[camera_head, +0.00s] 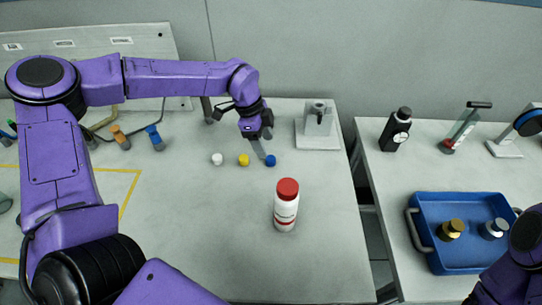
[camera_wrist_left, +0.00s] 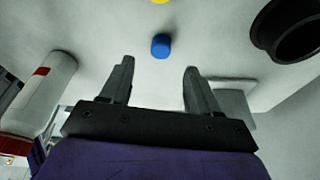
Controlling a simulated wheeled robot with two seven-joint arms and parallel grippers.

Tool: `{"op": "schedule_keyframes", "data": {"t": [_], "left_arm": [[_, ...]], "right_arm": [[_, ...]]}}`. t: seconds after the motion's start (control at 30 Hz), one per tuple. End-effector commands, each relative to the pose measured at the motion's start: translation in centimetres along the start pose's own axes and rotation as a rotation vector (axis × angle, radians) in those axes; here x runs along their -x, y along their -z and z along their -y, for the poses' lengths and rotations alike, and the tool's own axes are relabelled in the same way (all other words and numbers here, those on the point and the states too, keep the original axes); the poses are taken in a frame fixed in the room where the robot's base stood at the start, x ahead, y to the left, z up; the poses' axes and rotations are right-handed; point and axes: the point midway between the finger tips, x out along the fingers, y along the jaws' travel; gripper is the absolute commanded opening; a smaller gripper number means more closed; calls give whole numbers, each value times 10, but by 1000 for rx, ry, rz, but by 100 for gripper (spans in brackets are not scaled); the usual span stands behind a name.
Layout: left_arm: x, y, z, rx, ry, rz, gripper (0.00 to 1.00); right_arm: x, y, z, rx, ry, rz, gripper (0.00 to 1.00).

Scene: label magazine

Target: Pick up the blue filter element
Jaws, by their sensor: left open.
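The blue filter element (camera_head: 270,160) is a small blue cylinder on the grey table, right of a yellow one (camera_head: 244,159) and a white one (camera_head: 217,158). My left gripper (camera_head: 262,148) is close above and beside it, pointing down. In the left wrist view the jaws (camera_wrist_left: 158,67) are open and empty. The blue filter element (camera_wrist_left: 160,45) shows there beyond the fingertips, lined up with the gap between them. Part of the yellow one (camera_wrist_left: 161,2) shows at the top edge. My right gripper is not in view.
A white bottle with a red cap (camera_head: 286,208) stands in front of the small cylinders. A grey fixture (camera_head: 317,125) stands behind right. Orange (camera_head: 120,136) and blue (camera_head: 155,138) items lie left. A blue tray (camera_head: 468,206) sits on the right table, across a gap.

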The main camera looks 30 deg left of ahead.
Motion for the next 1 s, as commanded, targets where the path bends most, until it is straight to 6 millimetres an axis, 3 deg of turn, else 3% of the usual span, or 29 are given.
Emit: {"op": "schedule_keyframes", "data": {"t": [0.4, 0.63, 0.67, 0.83, 1.0], "left_arm": [[-60, -3, 0, -4, -1, 1, 61], [-64, -3, 0, -2, 1, 0, 61], [-64, -3, 0, -2, 0, 0, 58], [-64, -3, 0, -2, 1, 0, 3], [-64, -3, 0, -2, 1, 0, 2]], "right_arm": [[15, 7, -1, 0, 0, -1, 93], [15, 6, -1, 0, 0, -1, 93], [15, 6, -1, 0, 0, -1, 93], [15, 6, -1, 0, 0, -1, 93], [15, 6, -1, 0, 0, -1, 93]]}}
